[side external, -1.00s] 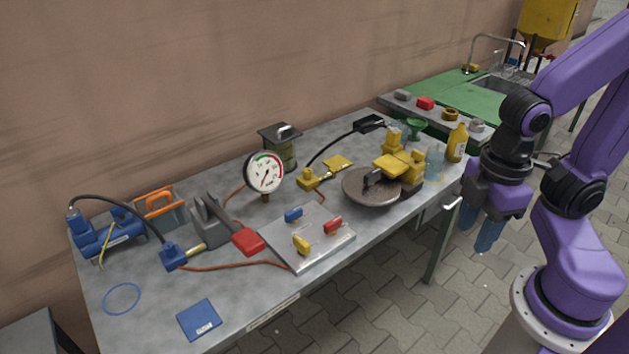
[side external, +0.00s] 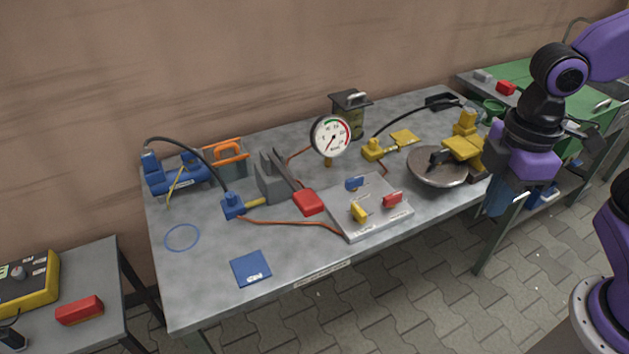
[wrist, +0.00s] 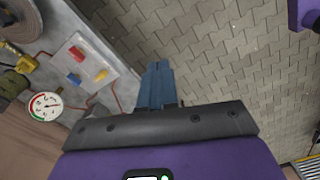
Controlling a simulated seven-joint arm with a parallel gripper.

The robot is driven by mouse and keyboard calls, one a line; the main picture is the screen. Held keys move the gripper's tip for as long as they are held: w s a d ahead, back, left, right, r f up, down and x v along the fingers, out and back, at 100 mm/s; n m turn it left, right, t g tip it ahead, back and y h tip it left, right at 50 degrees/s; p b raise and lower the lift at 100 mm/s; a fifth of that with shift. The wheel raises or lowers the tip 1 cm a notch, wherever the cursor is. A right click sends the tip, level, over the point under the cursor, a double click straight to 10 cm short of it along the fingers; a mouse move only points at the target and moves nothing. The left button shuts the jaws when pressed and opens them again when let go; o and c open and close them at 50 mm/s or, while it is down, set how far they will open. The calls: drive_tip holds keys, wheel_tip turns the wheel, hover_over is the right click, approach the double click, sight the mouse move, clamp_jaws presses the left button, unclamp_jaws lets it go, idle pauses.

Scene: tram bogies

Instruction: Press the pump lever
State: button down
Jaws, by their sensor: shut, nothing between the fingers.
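The pump, a grey block on the bench, has a lever with a red end pad (side external: 307,203) that stands tilted up from the bench, left of the valve plate. A round white gauge (side external: 331,137) stands behind it and also shows in the wrist view (wrist: 45,106). My gripper (side external: 497,203) is far to the right of the lever, by the bench's front right edge, touching nothing that I can see. Its blue fingers (wrist: 157,80) are together and empty, with paved floor beyond them in the wrist view. I cannot make out the red pad in the wrist view.
A plate (side external: 370,222) with blue, yellow and red valve handles lies between lever and gripper. A round disc (side external: 430,178) with yellow parts sits nearest my gripper. A blue square (side external: 251,268) lies at the front left, with bare bench around it.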

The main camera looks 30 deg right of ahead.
drive_tip(key=w+a+r+n, duration=0.2)
drive_tip(key=w+a+r, duration=0.1)
drive_tip(key=w+a, duration=1.15)
drive_tip(key=n+g, duration=0.1)
drive_tip(key=n, duration=0.1)
hover_over(308, 198)
drive_tip(key=w, duration=0.1)
wheel_tip(308, 198, down, 2)
drive_tip(key=f, duration=0.1)
drive_tip(key=shift+w+r+n, duration=0.1)
drive_tip(key=shift+w+n, duration=0.2)
drive_tip(key=shift+w, duration=0.35)
drive_tip(key=f, duration=0.4)
drive_tip(key=s+f, duration=0.1)
drive_tip(key=f, duration=0.4)
drive_tip(key=s+f, duration=0.1)
drive_tip(key=f, duration=0.4)
